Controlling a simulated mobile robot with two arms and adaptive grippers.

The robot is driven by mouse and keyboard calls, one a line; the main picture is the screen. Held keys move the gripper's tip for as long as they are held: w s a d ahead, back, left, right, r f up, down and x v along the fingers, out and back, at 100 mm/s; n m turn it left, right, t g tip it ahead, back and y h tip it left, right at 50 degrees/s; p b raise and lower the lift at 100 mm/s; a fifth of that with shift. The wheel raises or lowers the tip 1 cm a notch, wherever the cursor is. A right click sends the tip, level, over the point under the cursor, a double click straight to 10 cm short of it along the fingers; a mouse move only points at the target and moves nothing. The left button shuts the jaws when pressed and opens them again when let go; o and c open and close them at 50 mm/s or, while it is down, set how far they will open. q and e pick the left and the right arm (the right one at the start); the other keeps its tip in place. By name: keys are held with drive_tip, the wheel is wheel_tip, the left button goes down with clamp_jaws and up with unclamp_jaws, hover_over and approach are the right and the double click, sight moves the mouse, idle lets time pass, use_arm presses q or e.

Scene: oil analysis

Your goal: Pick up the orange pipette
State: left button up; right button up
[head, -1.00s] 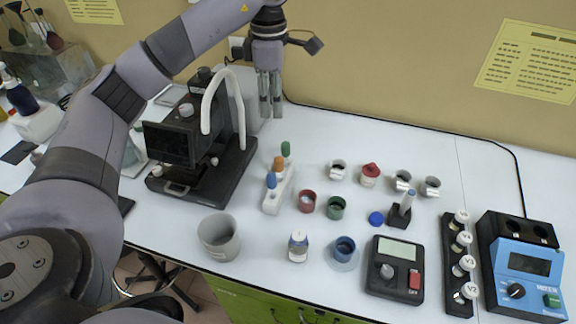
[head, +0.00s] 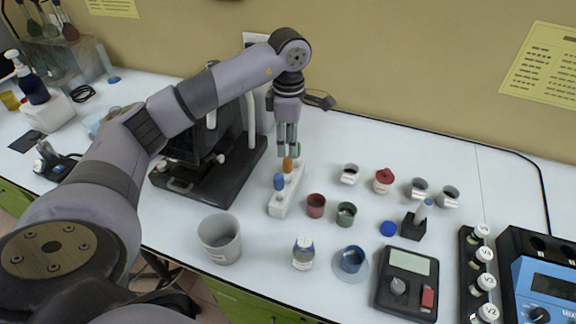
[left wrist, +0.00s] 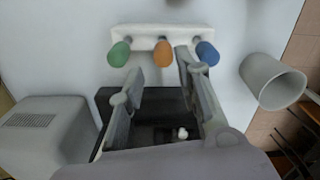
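The orange pipette (head: 288,165) stands upright in the middle of a white rack (head: 275,210), between a blue pipette (head: 279,182) and a green one. In the head view the green one is mostly hidden by my left gripper (head: 288,150). The left wrist view shows the orange (left wrist: 163,53), green (left wrist: 119,54) and blue (left wrist: 207,53) pipette tops in a row. There my left gripper (left wrist: 160,68) has its fingers spread, with the orange top ahead of the gap between them. The gripper is empty and points down over the rack. My right gripper is not in view.
A black microscope-like device (head: 215,165) stands left of the rack. A grey beaker (head: 220,240) is in front, with red (head: 316,206) and green (head: 346,214) cups to the right. Bottles, small cups and instruments fill the right side of the table.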

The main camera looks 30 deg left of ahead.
sight(287, 158)
use_arm(q)
wheel_tip(287, 158, down, 2)
drive_tip(key=shift+s+f+p, duration=0.15)
drive_tip(key=shift+f+p, duration=0.3)
drive_tip(key=shift+p, duration=0.1)
wheel_tip(287, 158, down, 4)
drive_tip(key=shift+s+a+f+p, duration=0.1)
drive_tip(key=shift+s+f+p, duration=0.1)
drive_tip(key=shift+p, duration=0.75)
drive_tip(key=shift+w+f, duration=0.1)
drive_tip(key=shift+f, duration=0.05)
drive_tip(key=c, duration=0.4)
drive_tip(key=shift+o, duration=0.2)
